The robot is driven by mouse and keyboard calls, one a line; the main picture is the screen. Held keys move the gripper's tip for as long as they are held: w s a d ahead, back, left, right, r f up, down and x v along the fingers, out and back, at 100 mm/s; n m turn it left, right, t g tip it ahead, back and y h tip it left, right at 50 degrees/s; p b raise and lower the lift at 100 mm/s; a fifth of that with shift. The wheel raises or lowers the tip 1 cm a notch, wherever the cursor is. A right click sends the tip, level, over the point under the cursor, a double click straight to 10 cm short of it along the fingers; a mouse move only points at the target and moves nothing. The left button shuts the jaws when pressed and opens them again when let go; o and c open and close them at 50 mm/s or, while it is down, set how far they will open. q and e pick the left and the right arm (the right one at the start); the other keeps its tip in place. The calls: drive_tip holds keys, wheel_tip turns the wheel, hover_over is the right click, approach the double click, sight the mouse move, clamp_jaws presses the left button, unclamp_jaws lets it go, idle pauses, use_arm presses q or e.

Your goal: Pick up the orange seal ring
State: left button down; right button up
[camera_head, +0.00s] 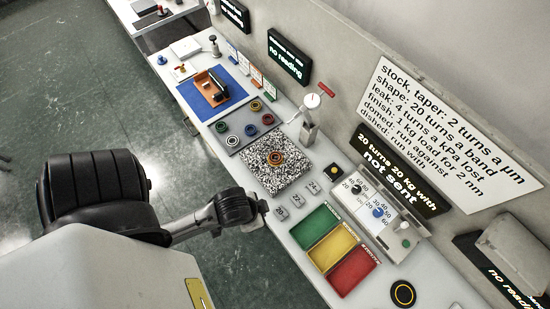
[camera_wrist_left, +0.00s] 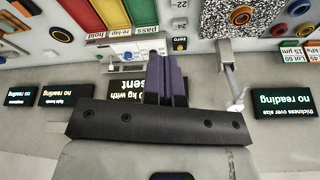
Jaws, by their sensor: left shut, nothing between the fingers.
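An orange ring (camera_head: 275,158) lies on the black-and-white speckled plate (camera_head: 295,176) in the head view; it also shows in the left wrist view (camera_wrist_left: 240,16). A second, smaller orange-looking ring (camera_head: 256,105) lies on the grey tray (camera_head: 232,142) beyond the plate. I cannot tell for certain which is the seal ring. My left gripper (camera_head: 262,208) is at the bench's near edge, apart from both rings. In the left wrist view its fingers (camera_wrist_left: 165,75) are shut and empty. My right gripper is not in view.
The grey tray also holds a green ring (camera_head: 221,127), a blue ring (camera_head: 250,130) and a red ring (camera_head: 267,119). A metal post (camera_head: 309,125) stands behind the plate. Green, yellow and red bins (camera_head: 353,272) lie at right. Number blocks (camera_head: 297,201) sit near the gripper.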

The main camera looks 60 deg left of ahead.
use_arm(q)
drive_tip(key=c, duration=1.9)
unclamp_jaws()
drive_tip(key=o, duration=1.2)
drive_tip(key=shift+d, duration=0.15)
drive_tip(key=o, duration=0.6)
